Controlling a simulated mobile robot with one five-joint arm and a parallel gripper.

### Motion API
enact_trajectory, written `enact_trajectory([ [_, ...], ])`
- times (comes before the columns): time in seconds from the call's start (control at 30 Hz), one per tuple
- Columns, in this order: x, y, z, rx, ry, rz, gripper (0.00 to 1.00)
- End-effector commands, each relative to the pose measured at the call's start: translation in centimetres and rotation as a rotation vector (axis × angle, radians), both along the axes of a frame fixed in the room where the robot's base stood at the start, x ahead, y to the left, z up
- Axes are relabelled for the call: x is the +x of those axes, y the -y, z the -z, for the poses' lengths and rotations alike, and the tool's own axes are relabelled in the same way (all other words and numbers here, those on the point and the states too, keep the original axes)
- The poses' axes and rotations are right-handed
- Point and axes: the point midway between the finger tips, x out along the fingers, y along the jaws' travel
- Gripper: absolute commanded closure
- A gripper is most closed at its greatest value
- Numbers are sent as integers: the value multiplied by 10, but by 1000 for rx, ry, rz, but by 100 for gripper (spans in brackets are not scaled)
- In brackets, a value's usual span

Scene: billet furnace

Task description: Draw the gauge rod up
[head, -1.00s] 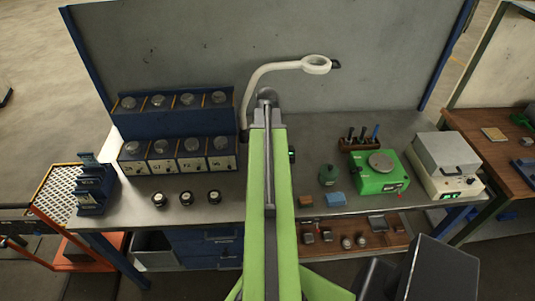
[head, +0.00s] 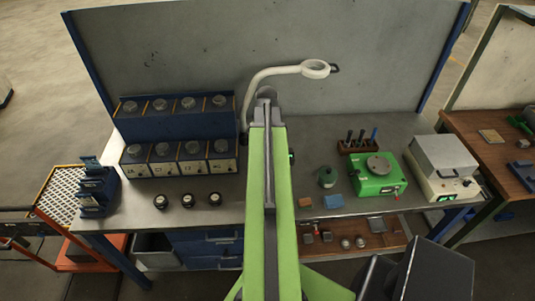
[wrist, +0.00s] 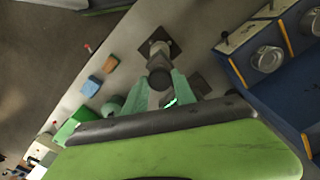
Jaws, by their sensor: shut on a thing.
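In the wrist view my gripper (wrist: 159,86) has its two pale green fingers on either side of a dark round knob, the top of what looks like the gauge rod (wrist: 159,78). It is shut on this. A grey stem or fitting shows beyond the knob, over a dark square base plate (wrist: 174,47) on the bench. I cannot tell whether the rod is raised from it. In the head view my own arm hides the gripper and the rod.
A green device (head: 378,184), a green canister (head: 327,178) and orange and blue blocks stand to the right.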

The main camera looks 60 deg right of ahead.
Motion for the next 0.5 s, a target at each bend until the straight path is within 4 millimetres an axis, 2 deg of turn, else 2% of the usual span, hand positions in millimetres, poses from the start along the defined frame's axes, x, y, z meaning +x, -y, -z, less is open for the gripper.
enact_trajectory([
  [0.5, 2, 0, -29, -1, 4, -1, 94],
])
